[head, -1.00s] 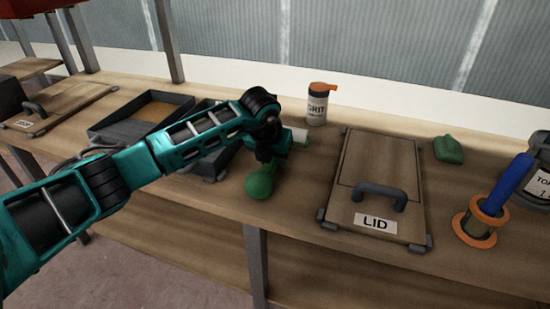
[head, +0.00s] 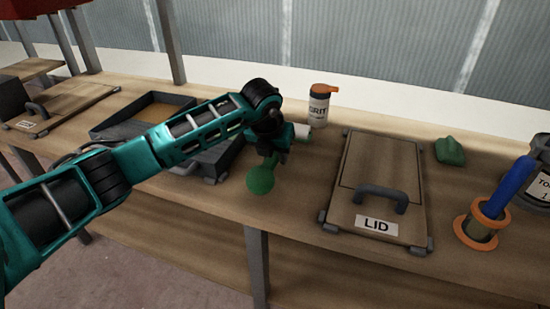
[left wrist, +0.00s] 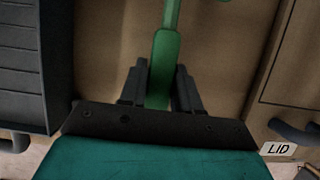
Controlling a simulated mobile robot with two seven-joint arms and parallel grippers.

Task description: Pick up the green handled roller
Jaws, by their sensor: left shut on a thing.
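The roller has a green handle with a bulbous end (head: 261,180) and a pale roller head (head: 301,132) that shows past my gripper in the head view. My left gripper (head: 271,151) is shut on the handle, and its wrist hides the middle of the roller. In the left wrist view, the green handle (left wrist: 166,52) runs up between the two dark fingers of my left gripper (left wrist: 160,78), with a thinner green stem beyond. The roller seems slightly above the bench. My right gripper is out of view.
A lid panel (head: 382,165) with a grey handle lies right of the roller. A grit bottle (head: 318,106) stands behind. Left are dark trays (head: 115,137). Right are a green block (head: 450,151), a blue-handled tool in an orange-rimmed holder (head: 478,222) and a dark container (head: 541,165).

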